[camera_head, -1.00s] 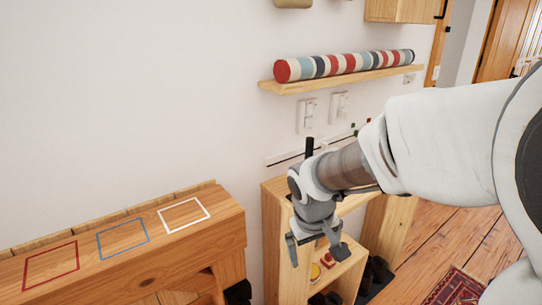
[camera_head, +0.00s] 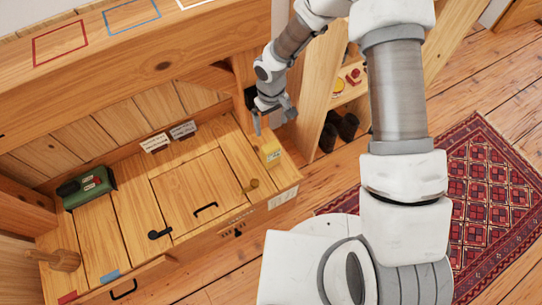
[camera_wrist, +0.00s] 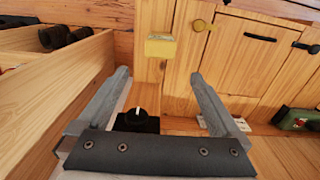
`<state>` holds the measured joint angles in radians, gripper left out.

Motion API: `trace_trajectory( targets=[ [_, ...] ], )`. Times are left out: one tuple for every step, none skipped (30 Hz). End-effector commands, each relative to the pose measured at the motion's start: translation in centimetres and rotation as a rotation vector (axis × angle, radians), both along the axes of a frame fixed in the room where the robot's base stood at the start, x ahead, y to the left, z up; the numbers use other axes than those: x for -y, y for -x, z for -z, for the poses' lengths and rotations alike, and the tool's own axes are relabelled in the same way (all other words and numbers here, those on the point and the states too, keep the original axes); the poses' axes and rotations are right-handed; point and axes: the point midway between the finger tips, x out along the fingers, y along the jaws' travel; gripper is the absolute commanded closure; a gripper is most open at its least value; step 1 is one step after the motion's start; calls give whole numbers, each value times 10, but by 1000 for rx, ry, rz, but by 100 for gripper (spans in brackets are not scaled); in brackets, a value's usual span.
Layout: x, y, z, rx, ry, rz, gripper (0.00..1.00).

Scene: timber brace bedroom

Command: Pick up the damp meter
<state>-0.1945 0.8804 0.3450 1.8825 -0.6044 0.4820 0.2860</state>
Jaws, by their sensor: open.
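A small yellow block-like device with a pale label (camera_head: 270,152), which looks like the damp meter, rests near the right end of the wooden bench top. Its identity is not certain from its shape. In the wrist view it (camera_wrist: 160,47) appears beyond my fingertips, roughly centred between them. My gripper (camera_head: 273,118) points down just above and behind the yellow device in the head view. In the wrist view my gripper (camera_wrist: 160,77) is open, with nothing between its fingertips.
A green and black tool (camera_head: 90,187), a wooden mallet (camera_head: 60,260) and two small cards (camera_head: 168,137) lie on the bench top (camera_head: 130,215). A shelf unit (camera_head: 318,85) stands at right.

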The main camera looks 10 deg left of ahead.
Motion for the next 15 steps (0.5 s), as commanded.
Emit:
trace_trajectory(
  targets=[
    [-1,1,7,-3,-1,-2,0],
    [-2,1,11,-4,-2,-3,0],
    [-2,2,17,-5,-2,-4,0],
    [-2,2,23,-5,-2,-5,0],
    [-2,2,28,-6,-1,-5,0],
    [-1,2,37,-6,-1,-4,0],
    [-1,2,44,-7,-1,-3,0],
    [-1,2,51,-6,-1,-3,0],
    [-1,2,60,-6,-1,-3,0],
    [-1,2,67,-7,-1,-2,0],
    [-1,2,73,-6,-1,-3,0],
    [-1,2,82,-7,-1,-4,0],
    [-2,2,88,-5,-2,-3,0],
    [-2,1,94,-5,-2,-3,0],
    [-1,2,102,-5,-1,-3,0]
  ],
)
